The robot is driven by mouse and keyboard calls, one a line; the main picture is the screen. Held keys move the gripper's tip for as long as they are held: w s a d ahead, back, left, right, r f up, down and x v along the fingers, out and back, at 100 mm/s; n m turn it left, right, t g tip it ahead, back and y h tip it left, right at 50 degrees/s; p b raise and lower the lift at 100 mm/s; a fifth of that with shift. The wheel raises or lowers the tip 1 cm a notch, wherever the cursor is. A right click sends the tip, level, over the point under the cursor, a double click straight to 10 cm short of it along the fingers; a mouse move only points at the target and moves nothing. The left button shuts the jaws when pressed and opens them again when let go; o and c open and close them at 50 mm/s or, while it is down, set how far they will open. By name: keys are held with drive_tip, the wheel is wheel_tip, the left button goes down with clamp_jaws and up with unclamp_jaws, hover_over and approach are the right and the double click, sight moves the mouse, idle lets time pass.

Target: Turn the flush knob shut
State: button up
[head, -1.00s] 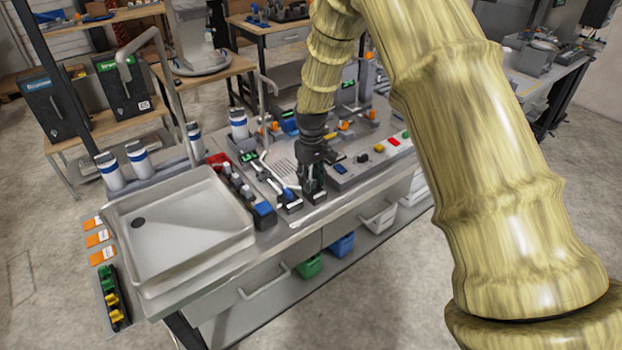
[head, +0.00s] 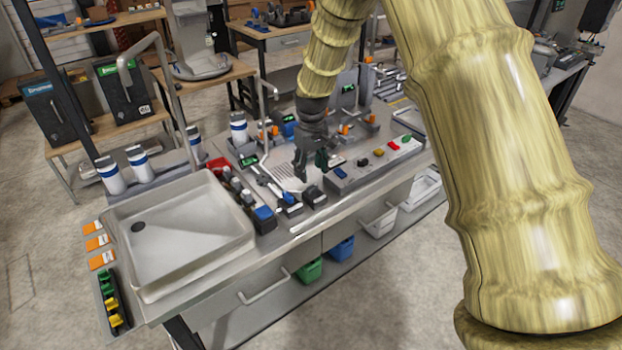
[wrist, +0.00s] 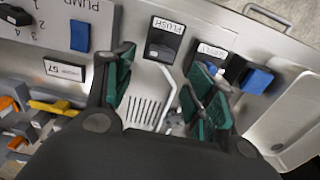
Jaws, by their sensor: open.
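The flush knob (wrist: 161,51) is a dark grey handle on a small black block with a white FLUSH label, at the top middle of the wrist view. In the head view the flush block (head: 315,196) stands at the bench's front edge, left of the grey panel. My gripper (wrist: 165,88) is open and empty, with green pads on its two fingers. The block lies beyond the fingertips, apart from them. In the head view my gripper (head: 310,168) hangs just behind and above the block. I cannot tell the knob's exact turn.
A similar labelled block (wrist: 207,55) and a blue-topped one (wrist: 256,80) stand beside it. The PUMP panel (wrist: 100,20) is on the other side. A bent metal spout (wrist: 168,95) shows between my fingers. A sink basin (head: 180,275) lies left.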

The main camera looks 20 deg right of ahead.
wheel_tip(320, 180, up, 6)
drive_tip(key=shift+r, duration=0.2)
drive_tip(key=shift+a+f, duration=0.1)
idle(0.3)
